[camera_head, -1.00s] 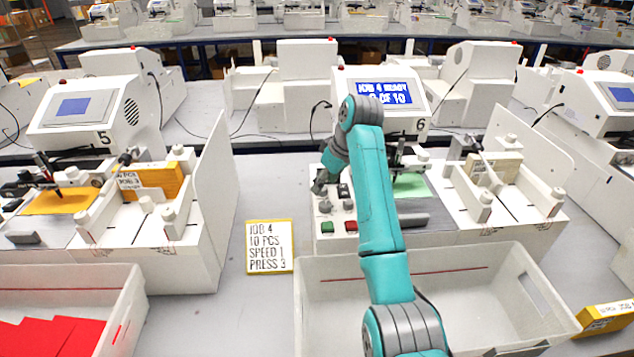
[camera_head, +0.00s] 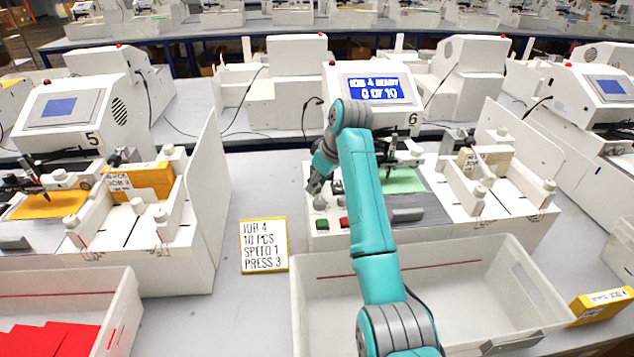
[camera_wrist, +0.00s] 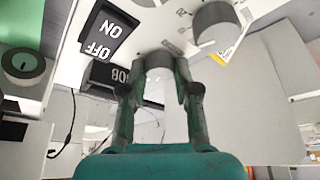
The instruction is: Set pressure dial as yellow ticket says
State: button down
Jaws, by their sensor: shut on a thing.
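The yellow-edged ticket (camera_head: 263,246) lies on the table left of machine 6. It reads JOB 4, 10 PCS, SPEED 1, PRESS 3. My gripper (camera_head: 315,186) is at the left of that machine's control panel. In the wrist view my gripper (camera_wrist: 161,72) is shut on a grey dial (camera_wrist: 159,60). Its label and pointer are not readable, so I cannot tell which dial it is. A second grey dial (camera_wrist: 214,26) stands beside it, clear of the fingers. In the head view one dial (camera_head: 320,203) shows just below the gripper.
An ON/OFF switch (camera_wrist: 105,36) and a switch marked JOB (camera_wrist: 112,76) are close to my fingers. Green (camera_head: 322,223) and red (camera_head: 345,222) buttons are at the panel's front. The screen (camera_head: 375,88) reads JOB 4 READY, 0 OF 10. A white bin (camera_head: 430,265) stands in front.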

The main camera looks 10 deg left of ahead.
jog(key=shift+m, duration=0.4)
jog(key=m, duration=0.2)
jog(key=m+t+h, duration=0.1)
jog(key=m, duration=0.1)
jog(key=shift+s+a+t, duration=0.1)
jog(key=shift+t, duration=0.2)
jog(key=shift+m+h, duration=0.8)
jog(key=shift+m, duration=1.2)
jog(key=c, duration=0.8)
grip_release()
jog(key=shift+c, duration=0.2)
